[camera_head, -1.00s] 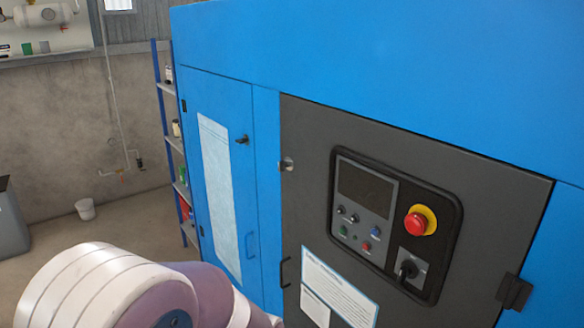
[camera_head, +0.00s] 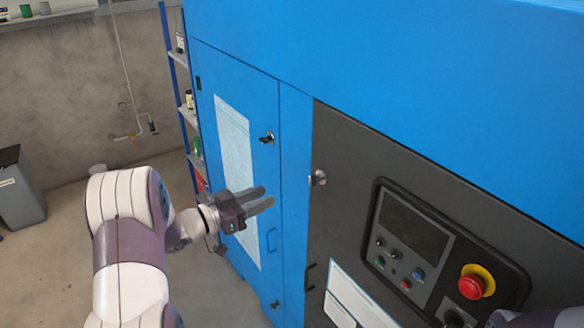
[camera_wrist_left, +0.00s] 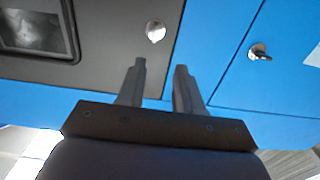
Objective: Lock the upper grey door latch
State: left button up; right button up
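The upper grey door latch (camera_head: 319,178) is a small silver fitting at the left edge of the dark grey door (camera_head: 345,215). It also shows in the left wrist view as a bright round piece (camera_wrist_left: 155,31) beyond the fingertips. Whether it is locked cannot be told. My left gripper (camera_head: 264,197) is open and empty, left of the latch and slightly lower, in front of the blue door. Its two fingers are apart in the left wrist view (camera_wrist_left: 160,66). Part of my right arm shows at the lower right corner; its finger state cannot be made out.
A black-and-silver latch (camera_head: 267,138) sits on the blue door (camera_head: 205,110). The control panel (camera_head: 415,240) with a red emergency button (camera_head: 472,286) protrudes at the right. A black handle (camera_head: 309,277) is below the latch. A shelf (camera_head: 180,100) stands behind left.

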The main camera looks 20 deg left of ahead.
aim_at(310, 178)
pick_arm(q)
jog(key=p+x, duration=0.1)
jog(key=x, duration=0.3)
jog(key=p+x, duration=0.2)
jog(key=x, duration=0.2)
jog(key=d+r+p+x, duration=0.1)
jog(key=x, duration=0.3)
jog(key=shift+s+d+r, duration=0.1)
jog(key=shift+s, duration=0.2)
jog(key=shift+w, duration=0.15)
jog(key=shift+w+a, duration=0.1)
jog(key=shift+a, duration=0.1)
jog(key=c, duration=0.4)
grip_shut()
jog(key=shift+d, duration=0.1)
pick_arm(e)
jog(key=r, duration=0.4)
jog(key=shift+s+d+r, duration=0.25)
jog(key=shift+s+r, duration=0.1)
jog(key=shift+s, duration=0.05)
